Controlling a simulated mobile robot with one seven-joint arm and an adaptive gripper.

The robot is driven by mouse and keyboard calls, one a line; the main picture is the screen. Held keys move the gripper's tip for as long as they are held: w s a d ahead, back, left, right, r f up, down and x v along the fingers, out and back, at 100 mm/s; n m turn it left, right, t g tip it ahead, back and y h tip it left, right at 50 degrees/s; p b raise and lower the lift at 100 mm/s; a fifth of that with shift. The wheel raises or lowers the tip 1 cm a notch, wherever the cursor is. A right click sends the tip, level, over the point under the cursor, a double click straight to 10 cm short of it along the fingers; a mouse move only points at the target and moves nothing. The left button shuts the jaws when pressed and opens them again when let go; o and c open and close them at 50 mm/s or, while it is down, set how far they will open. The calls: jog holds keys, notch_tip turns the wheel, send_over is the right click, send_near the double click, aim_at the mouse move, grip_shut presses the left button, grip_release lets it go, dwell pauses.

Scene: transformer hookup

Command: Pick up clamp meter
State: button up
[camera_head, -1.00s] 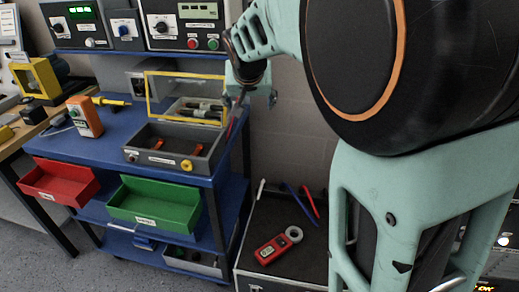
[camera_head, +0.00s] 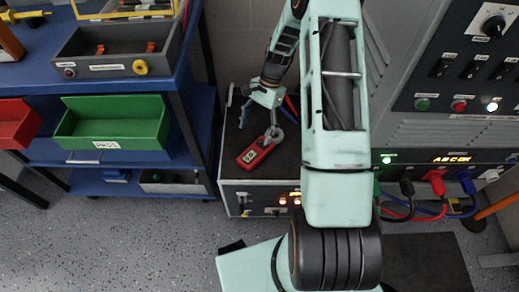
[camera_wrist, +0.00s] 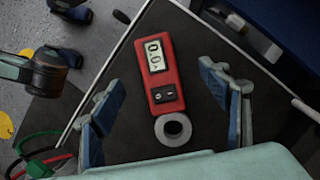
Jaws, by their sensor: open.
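The clamp meter (camera_head: 258,151) is red with a grey ring jaw and lies flat on the dark top of a low cabinet (camera_head: 236,187). In the wrist view the clamp meter (camera_wrist: 159,62) lies face up with its display reading 0.0 A, and its ring is toward the gripper. My gripper (camera_head: 258,109) is over the cabinet top near the clamp meter's ring end. In the wrist view its blue-padded fingers (camera_wrist: 160,115) are spread to either side of the meter, with nothing between them held. The exact height above the meter is hard to tell.
A blue cart (camera_head: 110,88) with a green bin (camera_head: 112,122) and a red bin (camera_head: 14,122) stands left of the cabinet. A control panel with plugged cables (camera_head: 440,185) stands to the right. Thin red and blue items (camera_head: 290,108) lie behind the meter, partly hidden by my arm.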

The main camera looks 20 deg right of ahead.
jog(key=b, duration=0.1)
send_over(251, 156)
jog(key=w+d, duration=0.1)
jog(key=w, duration=0.1)
jog(key=f, duration=0.5)
jog(key=shift+s+f, duration=0.25)
jog(key=shift+f, duration=0.05)
jog(key=shift+d+b+x, duration=0.15)
jog(key=shift+b+x, duration=0.3)
jog(key=shift+x, duration=0.8)
jog(key=shift+d+b+x, duration=0.15)
jog(key=shift+b+x, duration=0.25)
jog(key=shift+x, duration=0.85)
jog(key=shift+s+f, duration=0.2)
jog(key=shift+f, duration=0.15)
jog(key=c, duration=1.6)
jog(key=shift+c, duration=0.3)
jog(key=shift+r, duration=0.15)
